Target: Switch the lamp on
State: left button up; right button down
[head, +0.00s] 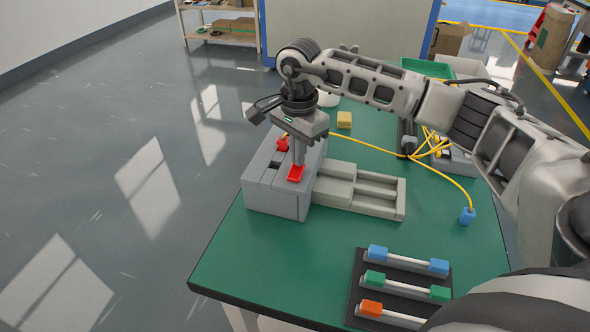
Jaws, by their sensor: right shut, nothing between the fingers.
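My right gripper (298,163) reaches in from the right and points down over a grey box (272,200) at the table's left edge. Its fingers are shut and empty. The tips are at a red piece (296,174) on top of the box; I cannot tell if they touch it. A second red piece (282,145) sits further back on the box, next to a dark slot. A white rounded thing (328,99) is partly hidden behind my right arm; I cannot tell if it is the lamp. My left gripper is not in view.
Grey slotted blocks (360,190) adjoin the box. A yellow block (344,120) and a yellow cable with a blue plug (467,215) lie on the green table (270,255). A black tray (358,290) with coloured-end bars is in front. The front-left table top is clear.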

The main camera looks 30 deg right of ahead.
jog(key=shift+f+b, duration=0.4)
jog(key=shift+f, duration=0.2)
jog(key=shift+r, duration=0.15)
jog(key=shift+r+p, duration=2.4)
jog(key=shift+r, duration=1.1)
jog(key=shift+f, duration=0.1)
